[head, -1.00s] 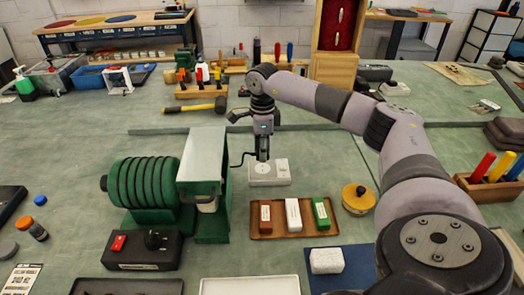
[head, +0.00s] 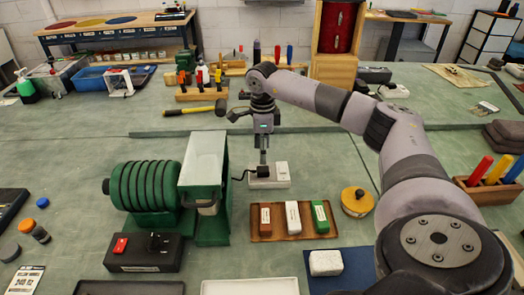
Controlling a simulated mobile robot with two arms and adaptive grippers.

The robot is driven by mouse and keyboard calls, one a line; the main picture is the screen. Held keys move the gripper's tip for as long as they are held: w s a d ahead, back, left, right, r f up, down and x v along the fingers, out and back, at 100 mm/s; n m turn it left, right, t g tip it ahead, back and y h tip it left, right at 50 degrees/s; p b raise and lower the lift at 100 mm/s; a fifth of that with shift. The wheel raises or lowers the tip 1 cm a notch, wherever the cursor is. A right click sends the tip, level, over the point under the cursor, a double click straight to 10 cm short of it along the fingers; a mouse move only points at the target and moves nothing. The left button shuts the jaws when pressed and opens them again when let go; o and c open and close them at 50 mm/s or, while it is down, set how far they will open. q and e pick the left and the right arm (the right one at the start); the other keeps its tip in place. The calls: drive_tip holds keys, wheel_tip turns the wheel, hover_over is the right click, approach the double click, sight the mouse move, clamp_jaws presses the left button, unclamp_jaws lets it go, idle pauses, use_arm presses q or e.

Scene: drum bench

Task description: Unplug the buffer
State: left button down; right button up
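The buffer (head: 150,184) is a green machine with a ribbed drum and a grey-topped housing (head: 203,160), at centre left in the head view. A black plug (head: 263,172) with a dark cable running left towards the housing is at the pale socket block (head: 281,174); I cannot tell whether it is seated or only resting there. My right gripper (head: 263,158) points straight down just above the plug. Its fingers are seen nearly edge-on, so their opening is unclear. My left gripper is out of view.
A brown tray (head: 267,238) with several bars and a yellow round tin (head: 357,201) lie to the right. A black control box (head: 140,262) with a red switch stands in front of the buffer. A hammer (head: 195,110) and a tool rack (head: 200,95) lie behind. Bench is clear between.

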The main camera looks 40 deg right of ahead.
wheel_tip(320, 180, up, 12)
idle(0.7)
